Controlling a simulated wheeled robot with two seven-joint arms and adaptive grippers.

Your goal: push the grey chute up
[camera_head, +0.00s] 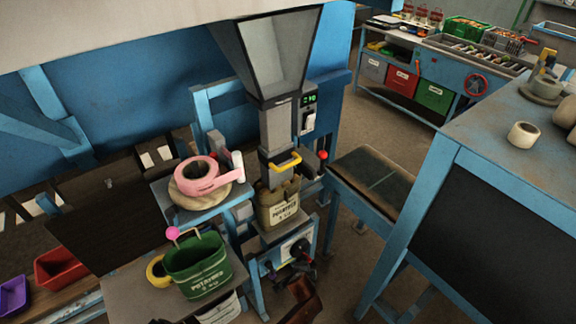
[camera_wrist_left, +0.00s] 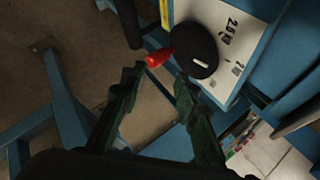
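The grey chute (camera_head: 277,130) hangs below the hopper (camera_head: 275,50) in the head view. Its lower grey sleeve (camera_head: 270,166) carries a yellow handle (camera_head: 285,162) and sits just above or in the mouth of an olive potato sack (camera_head: 280,207); the exact overlap is hidden. My right gripper is not in view.
A red ball lever (camera_head: 322,154) is right of the chute. A roller table (camera_head: 372,178) and a blue bench (camera_head: 500,130) stand to the right.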

